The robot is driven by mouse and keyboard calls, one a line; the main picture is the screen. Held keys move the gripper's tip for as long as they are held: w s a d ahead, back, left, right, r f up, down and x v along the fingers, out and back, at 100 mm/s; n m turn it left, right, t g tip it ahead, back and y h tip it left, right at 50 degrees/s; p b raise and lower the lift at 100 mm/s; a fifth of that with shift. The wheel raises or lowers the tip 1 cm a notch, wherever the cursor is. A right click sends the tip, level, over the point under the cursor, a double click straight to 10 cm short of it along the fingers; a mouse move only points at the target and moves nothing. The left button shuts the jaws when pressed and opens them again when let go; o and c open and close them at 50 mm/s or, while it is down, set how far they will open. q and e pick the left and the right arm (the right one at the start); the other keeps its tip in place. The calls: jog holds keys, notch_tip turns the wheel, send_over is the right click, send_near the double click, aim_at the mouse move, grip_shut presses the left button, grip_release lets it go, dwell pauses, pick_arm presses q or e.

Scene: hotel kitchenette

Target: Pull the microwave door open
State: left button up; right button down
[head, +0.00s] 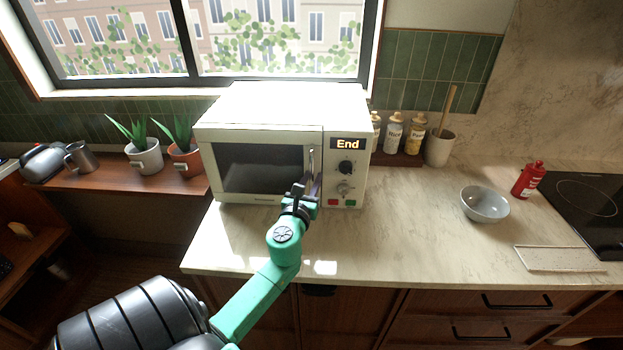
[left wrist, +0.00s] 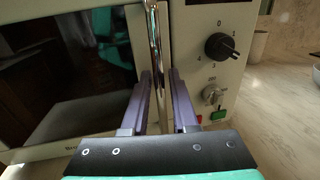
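The white microwave (head: 283,104) stands on the counter under the window. Its door (head: 240,170) with the dark glass looks closed, flush with the control panel. A thin, shiny vertical handle (head: 311,162) runs along the door's right edge; it also shows in the left wrist view (left wrist: 154,35). My left gripper (head: 311,182) is at the handle's lower part. In the left wrist view its two fingers (left wrist: 160,75) are apart, one on each side of the handle. Whether either finger touches it, I cannot tell. My right gripper is not in view.
The panel right of the handle has a display reading "End" (head: 347,144) and knobs (head: 345,168). Bottles (head: 394,133) and a utensil pot (head: 439,147) stand right of the microwave. A bowl (head: 484,204) sits farther right. Potted plants (head: 145,157) stand on the left. Counter in front is clear.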

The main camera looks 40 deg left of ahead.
pick_arm(q)
grip_shut()
dwell(1.3)
